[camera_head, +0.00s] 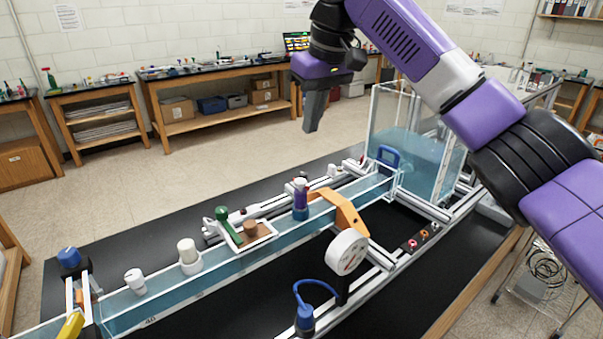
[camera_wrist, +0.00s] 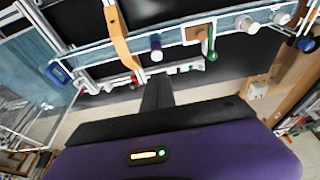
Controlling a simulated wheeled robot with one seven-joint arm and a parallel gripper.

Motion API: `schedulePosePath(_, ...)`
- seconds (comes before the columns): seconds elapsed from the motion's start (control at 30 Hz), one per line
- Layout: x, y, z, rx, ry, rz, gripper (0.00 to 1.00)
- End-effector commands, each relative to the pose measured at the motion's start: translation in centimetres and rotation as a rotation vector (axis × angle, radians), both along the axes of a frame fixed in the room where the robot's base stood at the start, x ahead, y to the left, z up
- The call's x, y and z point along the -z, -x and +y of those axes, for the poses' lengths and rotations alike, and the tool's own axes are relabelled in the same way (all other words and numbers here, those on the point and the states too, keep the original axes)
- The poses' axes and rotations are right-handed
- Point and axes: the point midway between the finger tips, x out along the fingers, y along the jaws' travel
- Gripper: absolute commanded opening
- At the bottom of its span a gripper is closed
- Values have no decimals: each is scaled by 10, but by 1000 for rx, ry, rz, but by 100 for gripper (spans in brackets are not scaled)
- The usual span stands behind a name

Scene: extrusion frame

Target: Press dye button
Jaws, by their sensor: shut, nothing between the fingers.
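A purple cylinder with a pale top and blue base (camera_head: 300,199) stands upright on the channel's far rim; it also shows in the wrist view (camera_wrist: 156,48). A small dark panel with pink, orange and red round knobs (camera_head: 423,237) sits on the right frame rail. I cannot tell for sure which of these is the dye button. My gripper (camera_head: 311,128) is shut and empty, pointing down in the air behind and above the channel, apart from everything. In the wrist view my fingers (camera_wrist: 157,92) show below the purple cylinder, over the far rail's edge.
A long water channel (camera_head: 150,306) runs to a clear tank (camera_head: 410,150). An orange arch (camera_head: 343,210), a white dial gauge (camera_head: 347,252), a green-handled part (camera_head: 228,226) and white knobs (camera_head: 188,254) stand along it. The air around my gripper is clear.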

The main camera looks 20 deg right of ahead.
Motion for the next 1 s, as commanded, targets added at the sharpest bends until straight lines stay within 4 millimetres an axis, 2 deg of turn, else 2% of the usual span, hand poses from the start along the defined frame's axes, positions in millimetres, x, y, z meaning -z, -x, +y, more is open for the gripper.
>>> schedulePosePath(0.13, 4, -1, 0, 0, 0, 0, 0)
schedulePosePath(0.27, 16, -5, 1, 0, 0, 2, 0)
schedulePosePath(0.7, 95, -27, 9, 0, -1, 1, 0)
schedulePosePath(0.9, 123, -27, 9, 0, 0, 0, 0)
schedulePosePath(1.0, 130, -27, 9, 0, -1, -2, 0)
